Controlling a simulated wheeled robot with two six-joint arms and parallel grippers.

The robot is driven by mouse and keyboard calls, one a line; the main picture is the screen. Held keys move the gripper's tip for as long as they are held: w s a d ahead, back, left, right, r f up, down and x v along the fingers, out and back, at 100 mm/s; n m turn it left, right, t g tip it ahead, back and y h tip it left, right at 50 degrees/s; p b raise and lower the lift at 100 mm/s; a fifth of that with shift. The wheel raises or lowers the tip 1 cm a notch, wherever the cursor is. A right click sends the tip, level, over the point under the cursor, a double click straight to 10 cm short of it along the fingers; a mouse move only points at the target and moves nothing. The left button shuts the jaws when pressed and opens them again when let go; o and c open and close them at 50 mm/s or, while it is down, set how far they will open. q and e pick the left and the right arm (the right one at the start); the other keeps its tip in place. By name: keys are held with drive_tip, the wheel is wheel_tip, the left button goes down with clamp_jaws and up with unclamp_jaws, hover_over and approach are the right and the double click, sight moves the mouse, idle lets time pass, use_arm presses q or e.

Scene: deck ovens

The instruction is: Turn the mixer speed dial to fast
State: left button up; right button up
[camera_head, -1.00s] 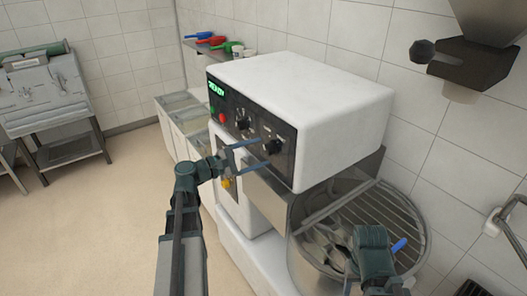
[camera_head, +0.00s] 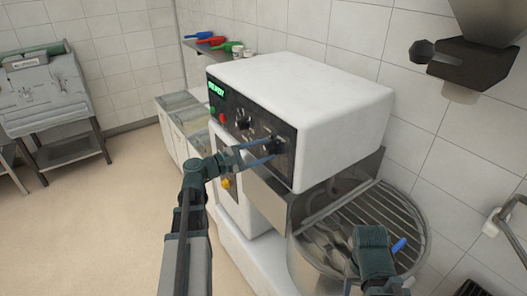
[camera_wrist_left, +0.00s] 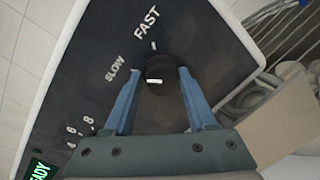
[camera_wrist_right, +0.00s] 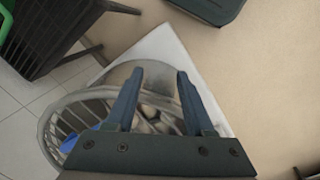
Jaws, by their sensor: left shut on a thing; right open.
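The mixer (camera_head: 320,95) is a white box with a black control panel. Its speed dial (camera_wrist_left: 158,66) is a round black knob with a white mark, beside the printed words SLOW and FAST. I cannot tell clearly which word the mark points to. My left gripper (camera_head: 272,149) is at the panel, its blue fingers shut on the dial from both sides; the left wrist view shows the knob between the fingertips. My right gripper (camera_wrist_right: 160,71) is open and empty above the mixer's bowl (camera_head: 302,262); the head view shows it from behind, with its fingers mostly hidden.
A second black knob (camera_head: 243,123), red and green buttons and a green lit display (camera_head: 216,90) are on the same panel. A wire guard (camera_head: 385,210) covers part of the bowl. Coloured scoops lie on a wall shelf (camera_head: 210,44).

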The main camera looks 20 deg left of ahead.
use_arm(q)
drive_tip(key=shift+s+d+f, duration=0.15)
drive_tip(key=shift+c, duration=0.4)
drive_tip(key=shift+m, duration=0.4)
drive_tip(key=shift+m+g+p, duration=0.3)
drive_tip(key=shift+m, duration=0.6)
drive_tip(key=m+p, duration=0.1)
drive_tip(key=m, duration=0.3)
drive_tip(key=shift+s+d, duration=0.1)
drive_tip(key=m+y, duration=0.1)
drive_tip(key=m, duration=0.3)
drive_tip(key=shift+d+m, duration=0.1)
drive_tip(key=shift+m, duration=0.3)
drive_tip(key=shift+m+p, duration=0.35)
drive_tip(key=shift+m, duration=0.55)
clamp_jaws()
drive_tip(key=shift+a+y, duration=0.2)
drive_tip(key=shift+y, duration=0.1)
